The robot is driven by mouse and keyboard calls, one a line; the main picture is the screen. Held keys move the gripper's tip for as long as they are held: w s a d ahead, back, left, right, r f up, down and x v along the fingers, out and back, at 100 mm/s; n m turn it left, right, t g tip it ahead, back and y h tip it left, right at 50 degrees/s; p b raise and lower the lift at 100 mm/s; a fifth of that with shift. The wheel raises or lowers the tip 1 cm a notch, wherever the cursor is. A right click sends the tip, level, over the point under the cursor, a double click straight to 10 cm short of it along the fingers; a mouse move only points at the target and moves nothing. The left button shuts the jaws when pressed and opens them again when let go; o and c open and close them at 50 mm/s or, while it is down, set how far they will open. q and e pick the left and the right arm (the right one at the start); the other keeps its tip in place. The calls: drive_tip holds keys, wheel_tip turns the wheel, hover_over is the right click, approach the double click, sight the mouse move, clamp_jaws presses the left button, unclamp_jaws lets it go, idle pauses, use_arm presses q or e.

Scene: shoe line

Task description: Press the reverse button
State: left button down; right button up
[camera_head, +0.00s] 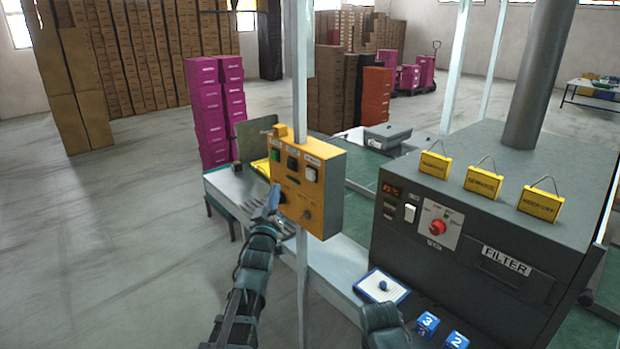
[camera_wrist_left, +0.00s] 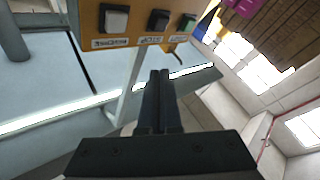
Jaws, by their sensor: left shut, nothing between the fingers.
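A yellow control box (camera_head: 306,185) is fixed on a white post. Its upper row has a green button (camera_head: 275,155), a black button (camera_head: 292,163) and a white button (camera_head: 311,174), each with a small label. My left gripper (camera_head: 271,203) is shut and empty, in front of the box's lower left part. In the left wrist view its fingers (camera_wrist_left: 160,75) point toward the box, with the white button (camera_wrist_left: 115,18), black button (camera_wrist_left: 158,20) and green button (camera_wrist_left: 187,23) beyond the tips.
A grey machine (camera_head: 470,240) with a red knob (camera_head: 437,227) and yellow tags stands at the right. Pink boxes (camera_head: 207,115) stand behind the control box. The floor at left is clear.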

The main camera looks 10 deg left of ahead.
sight(310, 174)
use_arm(q)
drive_tip(key=w+d, duration=0.5)
drive_tip(key=w, duration=0.2)
drive_tip(key=shift+d, duration=0.25)
idle(0.4)
drive_tip(key=shift+w, duration=0.1)
idle(1.9)
drive_tip(key=shift+w+d, duration=0.25)
